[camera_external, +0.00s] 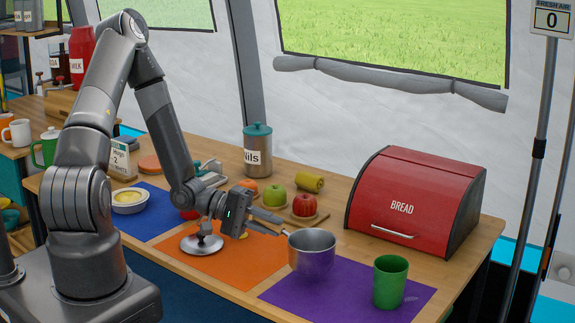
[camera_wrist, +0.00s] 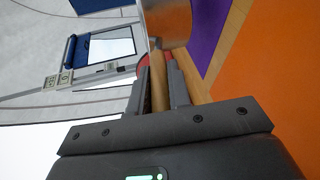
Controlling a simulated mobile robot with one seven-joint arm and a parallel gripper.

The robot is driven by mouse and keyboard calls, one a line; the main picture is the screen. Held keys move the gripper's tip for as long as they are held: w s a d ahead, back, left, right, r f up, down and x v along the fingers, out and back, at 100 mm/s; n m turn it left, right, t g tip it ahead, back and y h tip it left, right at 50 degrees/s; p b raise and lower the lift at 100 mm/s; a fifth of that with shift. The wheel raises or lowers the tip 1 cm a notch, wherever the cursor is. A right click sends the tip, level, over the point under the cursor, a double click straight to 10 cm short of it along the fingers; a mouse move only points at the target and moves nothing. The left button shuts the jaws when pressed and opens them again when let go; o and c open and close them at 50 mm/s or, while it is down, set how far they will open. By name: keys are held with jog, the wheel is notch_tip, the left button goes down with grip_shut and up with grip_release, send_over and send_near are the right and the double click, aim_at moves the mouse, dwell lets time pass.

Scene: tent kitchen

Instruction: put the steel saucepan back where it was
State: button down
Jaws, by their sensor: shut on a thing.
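The steel saucepan (camera_external: 311,252) is upright over the left part of the purple mat (camera_external: 345,292), its lower side tinted purple. I cannot tell whether its base touches the mat. My gripper (camera_external: 283,228) reaches in from the left and is shut on the saucepan's handle. In the wrist view the wooden handle (camera_wrist: 158,88) lies between my two fingers (camera_wrist: 158,66), and the steel side of the pan (camera_wrist: 168,20) shows beyond them. An orange mat (camera_external: 235,270) lies left of the purple one, with a round silver item (camera_external: 202,244) on it.
A green cup (camera_external: 390,282) stands on the purple mat, right of the pan. A red bread box (camera_external: 415,205) is behind it. Fruit, including a red apple (camera_external: 305,204), and a canister (camera_external: 257,150) stand behind my gripper. A bowl (camera_external: 129,202) sits on the blue mat (camera_external: 150,224).

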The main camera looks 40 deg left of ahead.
jog(key=shift+f, duration=1.95)
jog(key=c, duration=1.3)
grip_release()
jog(key=shift+f, duration=0.15)
jog(key=shift+c, duration=0.2)
